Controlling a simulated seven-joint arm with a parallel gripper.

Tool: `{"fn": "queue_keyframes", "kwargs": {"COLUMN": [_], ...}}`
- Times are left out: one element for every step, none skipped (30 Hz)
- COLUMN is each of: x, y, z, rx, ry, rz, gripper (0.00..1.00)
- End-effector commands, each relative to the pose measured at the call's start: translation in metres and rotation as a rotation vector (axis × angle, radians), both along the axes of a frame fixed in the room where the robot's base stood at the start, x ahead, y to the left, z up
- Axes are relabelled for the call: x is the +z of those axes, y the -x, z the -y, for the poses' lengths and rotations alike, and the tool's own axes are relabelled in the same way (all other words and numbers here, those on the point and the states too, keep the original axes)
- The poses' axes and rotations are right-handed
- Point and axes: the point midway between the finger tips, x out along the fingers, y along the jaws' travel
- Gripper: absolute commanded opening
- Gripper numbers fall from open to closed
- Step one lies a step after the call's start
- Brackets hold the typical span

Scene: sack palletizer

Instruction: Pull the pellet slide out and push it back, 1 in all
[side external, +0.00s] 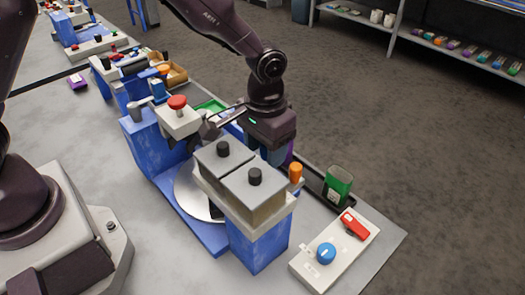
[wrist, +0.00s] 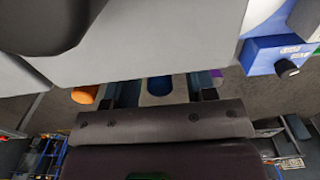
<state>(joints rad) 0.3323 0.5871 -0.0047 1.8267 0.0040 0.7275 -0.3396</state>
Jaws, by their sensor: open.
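The blue sack machine (side external: 262,240) carries two grey-lidded bins with black knobs (side external: 240,175). An orange knob (side external: 295,172) stands at their right end; an orange round shape (wrist: 85,95) shows at the left in the wrist view. I cannot make out for certain which part is the pellet slide. My gripper (side external: 276,156) points down just behind the bins, its tips partly hidden by them. In the wrist view my gripper (wrist: 158,95) has its fingers apart, with a pale piece bearing a blue oval (wrist: 159,86) between or beyond them; contact cannot be told.
A green cup (side external: 338,186) stands right of the machine in a dark rail. A panel (side external: 330,255) with a blue dial and red switch sits at the front right. A red button (side external: 177,102) tops a grey box.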

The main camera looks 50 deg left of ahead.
Motion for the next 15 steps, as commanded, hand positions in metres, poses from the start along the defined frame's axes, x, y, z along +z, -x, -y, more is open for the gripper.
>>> {"fn": "queue_keyframes", "kwargs": {"x": [-0.0002, -0.0002, -0.0001, -0.0001, -0.0001, 0.0, 0.0, 0.0, 0.0001, 0.0001, 0.0001, 0.0001, 0.0002, 0.0002, 0.0002], "y": [0.0001, 0.0001, 0.0001, 0.0001, 0.0001, 0.0001, 0.0001, 0.0001, 0.0001, 0.0001, 0.0001, 0.0001, 0.0001, 0.0001, -0.0002], "z": [0.0, 0.0, 0.0, 0.0, 0.0, 0.0, 0.0, 0.0, 0.0, 0.0, 0.0, 0.0, 0.0, -0.0001, -0.0001], "rx": [0.0, 0.0, 0.0, 0.0, 0.0, 0.0, 0.0, 0.0, 0.0, 0.0, 0.0, 0.0, 0.0, 0.0, 0.0], "ry": [0.0, 0.0, 0.0, 0.0, 0.0, 0.0, 0.0, 0.0, 0.0, 0.0, 0.0, 0.0, 0.0, 0.0, 0.0], "rz": [0.0, 0.0, 0.0, 0.0, 0.0, 0.0, 0.0, 0.0, 0.0, 0.0, 0.0, 0.0, 0.0, 0.0, 0.0], "gripper": [0.51, 0.51, 0.51, 0.51, 0.51, 0.44, 0.37, 0.3, 0.21, 0.14, 0.07, 0.02, 0.02, 0.02, 0.02]}}
